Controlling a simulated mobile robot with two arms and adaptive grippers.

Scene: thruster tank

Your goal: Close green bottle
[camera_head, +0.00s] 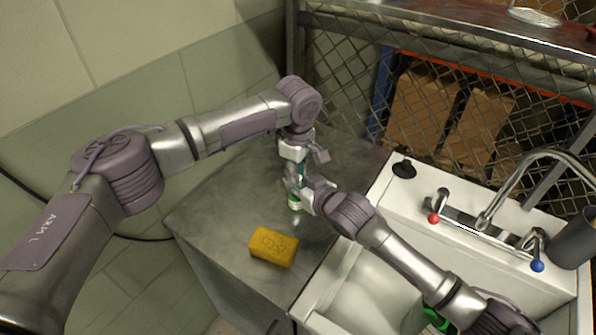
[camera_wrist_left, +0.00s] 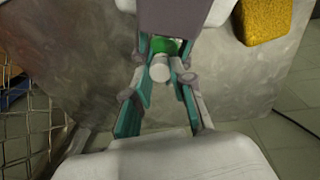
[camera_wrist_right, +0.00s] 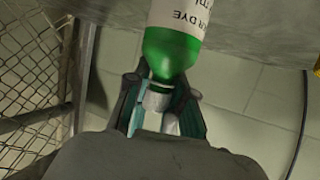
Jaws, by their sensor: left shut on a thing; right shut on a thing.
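The green bottle (camera_head: 294,201) with a white label is near the middle of the metal worktop (camera_head: 225,205). It is mostly covered by my grippers in the head view. My right gripper (camera_head: 304,188) reaches in from the right and is shut on the bottle near its shoulder (camera_wrist_right: 170,52). A white cap (camera_wrist_left: 159,70) shows directly over the green of the bottle in the left wrist view. My left gripper (camera_head: 295,165) comes from above and is shut on the cap. I cannot tell whether cap and bottle are fully joined, or whether the bottle's base touches the worktop.
A yellow sponge (camera_head: 273,247) lies on the worktop in front of the bottle. A white sink (camera_head: 455,198) with a steel tap (camera_head: 485,222) and a black plug (camera_head: 404,169) stands at the right. A wire-mesh fence (camera_head: 340,75) is behind. The worktop's left part is clear.

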